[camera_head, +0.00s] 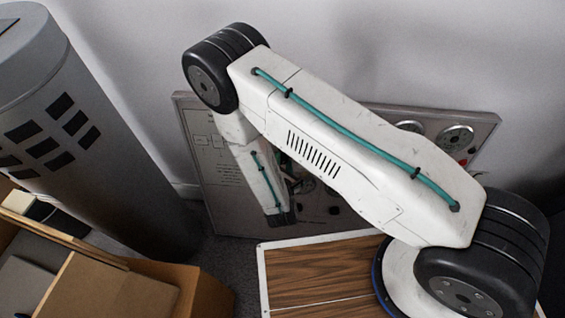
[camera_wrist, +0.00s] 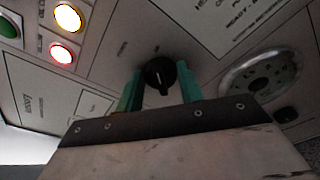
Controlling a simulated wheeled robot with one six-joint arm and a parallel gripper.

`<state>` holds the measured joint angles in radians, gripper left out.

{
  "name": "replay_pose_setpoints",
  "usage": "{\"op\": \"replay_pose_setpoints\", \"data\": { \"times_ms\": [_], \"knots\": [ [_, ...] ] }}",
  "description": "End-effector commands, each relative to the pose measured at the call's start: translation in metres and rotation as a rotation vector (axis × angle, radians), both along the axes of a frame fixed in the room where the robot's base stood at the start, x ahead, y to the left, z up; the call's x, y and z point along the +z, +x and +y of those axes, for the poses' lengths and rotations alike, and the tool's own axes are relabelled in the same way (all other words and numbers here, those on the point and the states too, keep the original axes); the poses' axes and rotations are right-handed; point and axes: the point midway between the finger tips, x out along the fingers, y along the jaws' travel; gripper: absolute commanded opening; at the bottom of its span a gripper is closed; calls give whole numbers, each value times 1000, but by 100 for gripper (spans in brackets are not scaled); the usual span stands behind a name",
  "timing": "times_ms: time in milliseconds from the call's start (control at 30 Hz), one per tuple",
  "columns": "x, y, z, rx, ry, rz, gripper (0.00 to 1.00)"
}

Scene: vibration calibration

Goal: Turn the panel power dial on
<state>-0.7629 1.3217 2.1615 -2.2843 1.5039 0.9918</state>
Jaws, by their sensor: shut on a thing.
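The power dial is a black round knob (camera_wrist: 159,75) with a white pointer line, on the grey panel in the wrist view. My gripper (camera_wrist: 160,84) has its teal fingers on either side of the knob and is shut on it. Small labels stand near the knob, too blurred to read. In the head view the panel (camera_head: 215,165) leans against the wall, and my white arm covers much of it. The knob cannot be made out there.
A lit yellow lamp (camera_wrist: 68,17), a lit red-rimmed lamp (camera_wrist: 62,54) and a green button (camera_wrist: 8,27) sit left of the knob. A round gauge (camera_wrist: 260,76) is at right. A grey cylinder (camera_head: 95,150) and a cardboard box (camera_head: 125,290) stand left.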

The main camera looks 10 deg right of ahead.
Motion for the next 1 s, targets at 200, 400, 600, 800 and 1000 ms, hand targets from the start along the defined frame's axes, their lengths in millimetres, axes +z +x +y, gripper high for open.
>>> {"op": "replay_pose_setpoints", "data": {
  "times_ms": [200,400,600,800,1000],
  "knots": [
    [0,0,0,-12,67,-15,14],
    [0,0,0,-17,89,-20,15],
    [0,0,0,-18,92,-20,14],
    [0,0,0,-19,91,-20,48],
    [0,0,-1,-19,91,-20,58]
  ]
}}
